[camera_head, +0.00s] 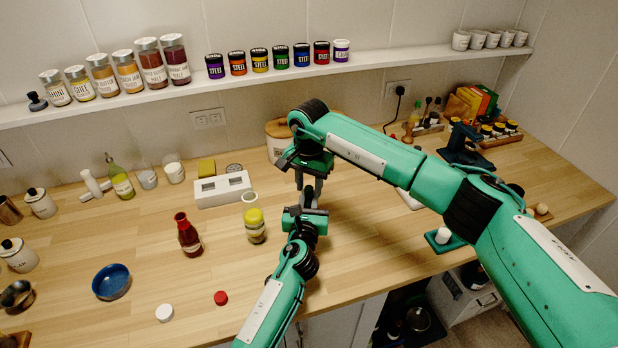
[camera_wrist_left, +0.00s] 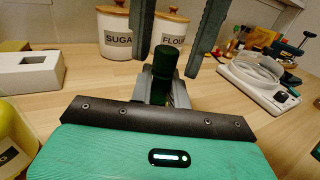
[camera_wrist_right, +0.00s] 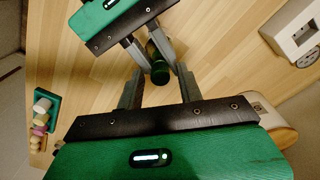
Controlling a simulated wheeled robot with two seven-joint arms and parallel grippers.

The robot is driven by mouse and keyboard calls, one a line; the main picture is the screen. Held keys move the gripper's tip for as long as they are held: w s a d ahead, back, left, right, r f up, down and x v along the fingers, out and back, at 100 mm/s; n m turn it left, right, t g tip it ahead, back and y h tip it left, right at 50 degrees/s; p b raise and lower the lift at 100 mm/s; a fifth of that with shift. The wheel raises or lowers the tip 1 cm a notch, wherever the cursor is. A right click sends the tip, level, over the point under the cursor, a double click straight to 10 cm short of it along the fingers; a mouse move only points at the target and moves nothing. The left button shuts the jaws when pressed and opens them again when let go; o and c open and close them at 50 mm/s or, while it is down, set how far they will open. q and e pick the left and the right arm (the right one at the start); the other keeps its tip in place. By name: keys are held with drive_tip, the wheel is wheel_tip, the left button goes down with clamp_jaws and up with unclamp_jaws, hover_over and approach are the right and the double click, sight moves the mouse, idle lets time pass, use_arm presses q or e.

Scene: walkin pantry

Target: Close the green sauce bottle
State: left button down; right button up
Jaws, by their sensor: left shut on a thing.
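The green sauce bottle (camera_wrist_left: 158,88) stands upright between the fingers of my left gripper (camera_wrist_left: 165,95), which is shut on it. Its dark green top (camera_wrist_left: 165,60) looks like a cap; I cannot tell how firmly it sits. The top also shows in the right wrist view (camera_wrist_right: 160,74). My right gripper (camera_wrist_right: 160,88) points down from above, open, with one finger on each side of the top and gaps between. In the head view the left gripper (camera_head: 306,218) and right gripper (camera_head: 308,180) largely hide the bottle.
A red cap (camera_head: 221,297) and white cap (camera_head: 164,313) lie near the front edge. A white block (camera_head: 222,189) and canisters (camera_wrist_left: 115,35) stand behind. The counter's front middle is fairly clear.

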use_arm(q)
drive_tip(key=shift+f, duration=0.3)
use_arm(e)
clamp_jaws()
